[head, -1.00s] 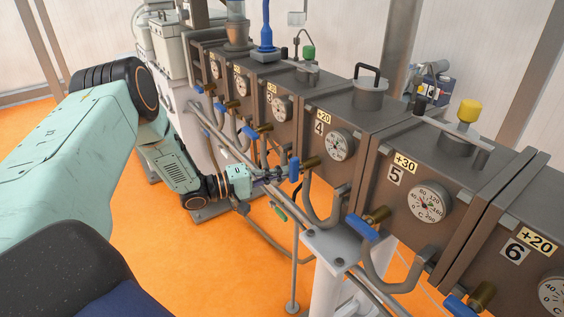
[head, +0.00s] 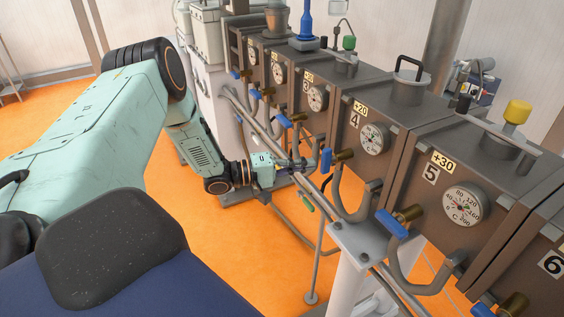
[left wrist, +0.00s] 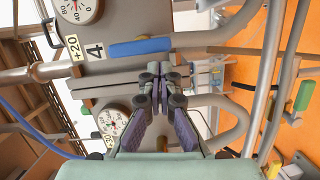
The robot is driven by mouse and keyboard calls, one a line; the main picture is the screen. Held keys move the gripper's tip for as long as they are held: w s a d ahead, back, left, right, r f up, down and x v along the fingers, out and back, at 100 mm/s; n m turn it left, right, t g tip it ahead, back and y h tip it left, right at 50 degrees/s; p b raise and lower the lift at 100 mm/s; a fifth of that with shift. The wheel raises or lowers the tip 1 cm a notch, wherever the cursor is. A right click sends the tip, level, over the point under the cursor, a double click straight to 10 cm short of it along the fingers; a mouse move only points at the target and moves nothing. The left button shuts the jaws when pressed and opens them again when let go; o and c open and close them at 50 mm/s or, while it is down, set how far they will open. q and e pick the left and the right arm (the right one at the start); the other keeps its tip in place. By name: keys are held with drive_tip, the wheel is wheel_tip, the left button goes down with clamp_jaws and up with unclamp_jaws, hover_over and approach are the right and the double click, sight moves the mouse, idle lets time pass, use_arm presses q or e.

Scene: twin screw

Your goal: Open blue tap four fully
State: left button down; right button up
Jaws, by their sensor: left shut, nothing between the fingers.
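The blue tap four (head: 326,160) is a blue lever on a brass valve below the number 4 plate and its dial. Its lever hangs upright in the head view. It shows as a long blue bar in the left wrist view (left wrist: 140,47). My left gripper (head: 304,164) is beside the lever, on its left in the head view. In the left wrist view its fingers (left wrist: 162,78) are shut and empty, with the tips just below the blue bar. I cannot tell if they touch it. My right gripper is not in view.
Tap five (head: 391,223) has a slanted blue lever at the right. Blue tap three (head: 284,121) is behind my gripper. Grey curved pipes (head: 352,205) and a long rail (head: 340,232) run in front of the boxes. Orange floor (head: 240,255) is open at the lower left.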

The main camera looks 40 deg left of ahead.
use_arm(q)
drive_tip(key=v, duration=1)
